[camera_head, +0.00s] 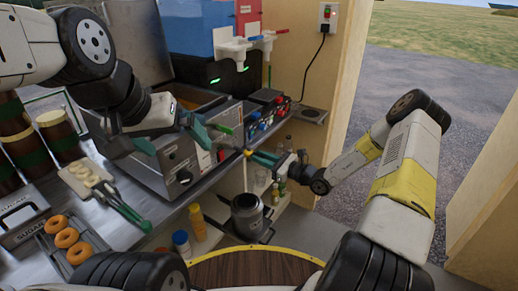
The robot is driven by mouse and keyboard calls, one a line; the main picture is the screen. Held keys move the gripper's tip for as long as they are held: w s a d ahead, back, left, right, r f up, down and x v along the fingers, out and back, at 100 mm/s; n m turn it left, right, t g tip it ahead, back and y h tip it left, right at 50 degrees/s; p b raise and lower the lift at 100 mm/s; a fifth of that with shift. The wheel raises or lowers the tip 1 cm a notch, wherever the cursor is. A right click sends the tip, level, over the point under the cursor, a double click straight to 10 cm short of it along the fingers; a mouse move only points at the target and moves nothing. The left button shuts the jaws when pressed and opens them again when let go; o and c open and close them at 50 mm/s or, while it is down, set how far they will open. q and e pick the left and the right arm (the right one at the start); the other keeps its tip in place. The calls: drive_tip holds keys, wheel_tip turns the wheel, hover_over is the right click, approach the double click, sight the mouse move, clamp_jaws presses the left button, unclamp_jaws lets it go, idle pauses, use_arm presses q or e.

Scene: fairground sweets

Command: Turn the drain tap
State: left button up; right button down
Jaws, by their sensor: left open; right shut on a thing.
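The drain tap (248,153) is a small yellowish fitting at the right end of the metal fryer (178,165). My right gripper (256,157) reaches it from the right and is shut on it. The teal fingers hide part of the tap, so I cannot tell how far it is turned. A thin pale vertical line shows below it, above a dark grey pot (247,212) on the lower shelf. I cannot tell whether it is pipe or liquid. My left gripper (176,146) is open and empty in front of the fryer, its teal fingers spread.
Doughnuts (67,238), a plate of pale sweets (88,184) and green-handled tongs (130,212) lie on the left counter. Bottles (197,222) stand on the lower shelf. A slush machine (232,68) stands behind. A wooden post (327,100) rises at the right.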

drive_tip(key=n, duration=0.4)
drive_tip(key=shift+s, duration=0.1)
drive_tip(key=n, duration=0.4)
drive_tip(key=shift+f, duration=0.1)
drive_tip(key=n, duration=0.4)
drive_tip(key=shift+f, duration=0.1)
drive_tip(key=shift+s+n, duration=0.1)
drive_tip(key=shift+n, duration=2.1)
drive_tip(key=shift+f, duration=0.1)
drive_tip(key=c, duration=1.3)
unclamp_jaws()
drive_tip(key=shift+v, duration=3.85)
